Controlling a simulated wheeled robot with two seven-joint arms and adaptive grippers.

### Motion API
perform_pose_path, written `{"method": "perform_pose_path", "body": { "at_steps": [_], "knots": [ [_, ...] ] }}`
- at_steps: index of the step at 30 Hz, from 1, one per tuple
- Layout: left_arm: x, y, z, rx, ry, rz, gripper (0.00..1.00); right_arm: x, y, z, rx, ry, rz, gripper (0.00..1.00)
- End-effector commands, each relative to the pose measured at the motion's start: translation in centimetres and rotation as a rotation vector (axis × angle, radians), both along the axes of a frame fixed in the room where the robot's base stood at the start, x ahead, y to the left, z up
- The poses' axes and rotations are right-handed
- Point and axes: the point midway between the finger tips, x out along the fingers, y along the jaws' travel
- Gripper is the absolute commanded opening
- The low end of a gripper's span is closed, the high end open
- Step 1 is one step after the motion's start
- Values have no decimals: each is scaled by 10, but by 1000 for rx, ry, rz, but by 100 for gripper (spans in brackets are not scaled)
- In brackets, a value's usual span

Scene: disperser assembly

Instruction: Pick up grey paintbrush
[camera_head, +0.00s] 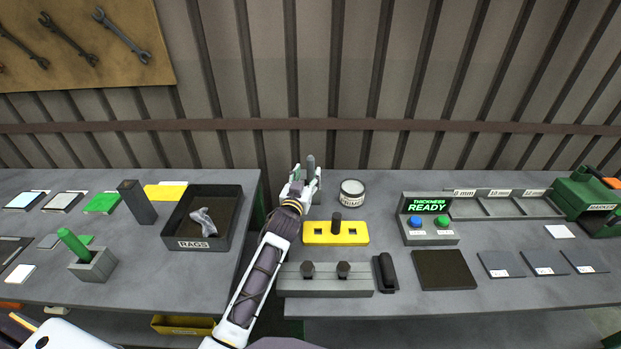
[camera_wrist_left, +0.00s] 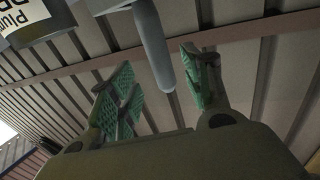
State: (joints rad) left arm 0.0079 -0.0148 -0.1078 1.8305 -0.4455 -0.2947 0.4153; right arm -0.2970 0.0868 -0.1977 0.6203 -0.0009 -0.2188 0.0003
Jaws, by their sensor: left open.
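The grey paintbrush shows as a smooth grey rod (camera_head: 311,162) at the back edge of the right-hand table, next to the white can. In the left wrist view, its rounded handle (camera_wrist_left: 154,42) reaches down from the top, with its end between the open fingers. I see no contact with either finger pad. My left gripper (camera_head: 304,179) is open around the handle's end, and its green ridged pads show in the left wrist view (camera_wrist_left: 158,85). The brush's bristle end is not visible. My right gripper is out of view.
The white labelled can (camera_head: 352,192) stands just right of the gripper. A yellow block (camera_head: 320,233) with a dark knob and a grey fixture (camera_head: 325,281) lie in front. A rag tray (camera_head: 237,226) is on the left table, across a gap. A thickness panel (camera_head: 429,233) stands right.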

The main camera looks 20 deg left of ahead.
Motion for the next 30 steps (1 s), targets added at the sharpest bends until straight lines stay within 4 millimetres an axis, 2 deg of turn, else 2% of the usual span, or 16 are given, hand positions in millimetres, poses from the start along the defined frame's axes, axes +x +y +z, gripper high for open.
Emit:
{"method": "perform_pose_path", "body": {
  "at_steps": [14,30],
  "knots": [
    [4,0,0,1,0,0,49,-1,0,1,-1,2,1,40],
    [45,2,0,1,0,0,49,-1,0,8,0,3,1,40]
  ]
}}
